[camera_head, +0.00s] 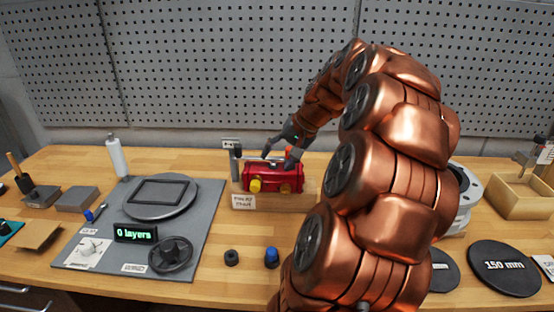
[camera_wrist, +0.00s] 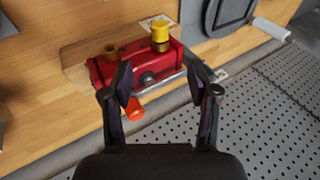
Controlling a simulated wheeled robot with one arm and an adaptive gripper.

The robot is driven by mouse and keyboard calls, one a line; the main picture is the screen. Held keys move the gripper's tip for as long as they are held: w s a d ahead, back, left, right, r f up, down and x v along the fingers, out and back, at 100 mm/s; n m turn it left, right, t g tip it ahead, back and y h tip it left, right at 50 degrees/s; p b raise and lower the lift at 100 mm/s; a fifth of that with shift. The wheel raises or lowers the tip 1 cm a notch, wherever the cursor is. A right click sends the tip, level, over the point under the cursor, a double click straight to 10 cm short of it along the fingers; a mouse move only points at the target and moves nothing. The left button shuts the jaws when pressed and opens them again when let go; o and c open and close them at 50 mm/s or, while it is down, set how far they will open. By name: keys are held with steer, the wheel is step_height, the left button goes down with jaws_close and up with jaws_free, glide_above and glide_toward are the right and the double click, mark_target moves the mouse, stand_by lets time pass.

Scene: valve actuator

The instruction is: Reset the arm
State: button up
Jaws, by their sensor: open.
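My gripper (camera_head: 281,153) hangs at the end of my copper arm, just above and behind the red valve actuator (camera_head: 273,175) in the head view. In the wrist view my gripper (camera_wrist: 163,84) is open, its two dark fingers spread with nothing held between them. The red actuator (camera_wrist: 108,66) lies beyond the fingertips, on a wooden block (camera_wrist: 77,59). It has a yellow cap (camera_wrist: 160,35), a brown port (camera_wrist: 111,50) and an orange-red part (camera_wrist: 134,109) on the near side. I cannot tell whether a finger touches the actuator.
A black cap (camera_head: 231,257) and a blue cap (camera_head: 272,257) stand in front of the actuator. A perforated panel (camera_head: 220,60) stands behind.

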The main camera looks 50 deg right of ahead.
stand_by(0.4)
steer(key=a+f+n+g+y, duration=0.1)
steer(key=a+f+n+g, duration=0.15)
steer(key=a, duration=1.05)
steer(key=a+f+n+g, duration=0.2)
steer(key=a+n, duration=0.2)
steer(key=a, duration=0.9)
steer(key=s+a+f+n+g+h, duration=0.1)
steer(key=s+a+f+n, duration=0.1)
steer(key=s+a, duration=0.3)
steer(key=s+a+f+n+g+h, duration=0.1)
steer(key=s+a+f+n+g, duration=0.1)
steer(key=s, duration=1)
steer(key=a+f+n, duration=0.1)
steer(key=a+f, duration=0.1)
steer(key=a, duration=0.1)
steer(key=shift+a+f, duration=0.2)
steer(key=shift+s+f+g, duration=0.2)
steer(key=shift+s+g, duration=0.05)
steer(key=shift+s, duration=0.25)
steer(key=shift+c, duration=0.2)
